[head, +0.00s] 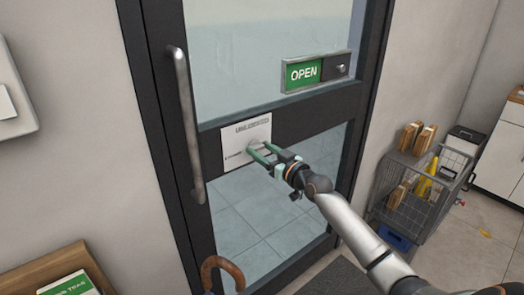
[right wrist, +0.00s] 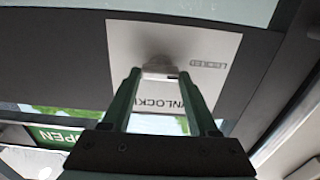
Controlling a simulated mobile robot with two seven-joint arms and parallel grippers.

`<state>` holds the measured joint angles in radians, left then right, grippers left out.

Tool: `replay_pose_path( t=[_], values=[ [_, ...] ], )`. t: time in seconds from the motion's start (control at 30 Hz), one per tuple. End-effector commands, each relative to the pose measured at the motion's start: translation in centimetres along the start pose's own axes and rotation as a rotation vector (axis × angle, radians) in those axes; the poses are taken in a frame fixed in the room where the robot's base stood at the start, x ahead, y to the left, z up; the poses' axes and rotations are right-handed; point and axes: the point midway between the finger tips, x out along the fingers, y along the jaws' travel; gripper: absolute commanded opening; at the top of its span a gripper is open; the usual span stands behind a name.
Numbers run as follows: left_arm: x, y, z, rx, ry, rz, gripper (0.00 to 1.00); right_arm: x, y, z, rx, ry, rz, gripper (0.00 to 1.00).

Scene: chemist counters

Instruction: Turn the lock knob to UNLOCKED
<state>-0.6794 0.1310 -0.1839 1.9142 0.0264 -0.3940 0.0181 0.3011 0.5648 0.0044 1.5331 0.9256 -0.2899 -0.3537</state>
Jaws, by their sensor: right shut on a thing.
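The white lock plate (head: 236,150) is on the dark middle rail of the glass door. Its round pale knob (head: 254,144) is held between the green fingertips of my right gripper (head: 262,155), which reaches in from the lower right. In the right wrist view the knob (right wrist: 158,66) sits between the two fingertips of the gripper (right wrist: 158,78). The plate (right wrist: 130,45) there shows LOCKED to the right of the knob and part of UNLOCKED below it, partly covered by a finger. I cannot tell which word the knob points to. My left gripper is not in view.
A long vertical handle (head: 185,125) stands on the door left of the plate. A green OPEN sign (head: 304,73) is above right. A wire basket trolley (head: 425,187) with boxes stands right of the door. A curved brown cane handle (head: 222,263) shows at bottom.

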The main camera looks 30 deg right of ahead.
Motion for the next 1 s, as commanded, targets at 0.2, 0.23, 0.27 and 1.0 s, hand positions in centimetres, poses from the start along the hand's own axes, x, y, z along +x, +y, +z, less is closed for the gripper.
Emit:
replay_pose_path(
  t=[0.2,0.23,0.27,1.0],
  values=[
    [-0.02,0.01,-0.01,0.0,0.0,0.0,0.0,-0.01,0.01,0.02,0.009,0.0,0.0,0.04],
    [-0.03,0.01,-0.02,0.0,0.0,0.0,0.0,-0.01,0.01,0.01,0.014,0.0,0.0,0.04],
    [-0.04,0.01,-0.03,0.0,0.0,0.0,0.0,-0.01,0.01,0.01,0.02,0.0,0.0,0.04],
    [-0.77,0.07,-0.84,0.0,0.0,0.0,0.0,0.0,0.21,-0.01,0.578,0.0,0.001,0.04]
  ],
)
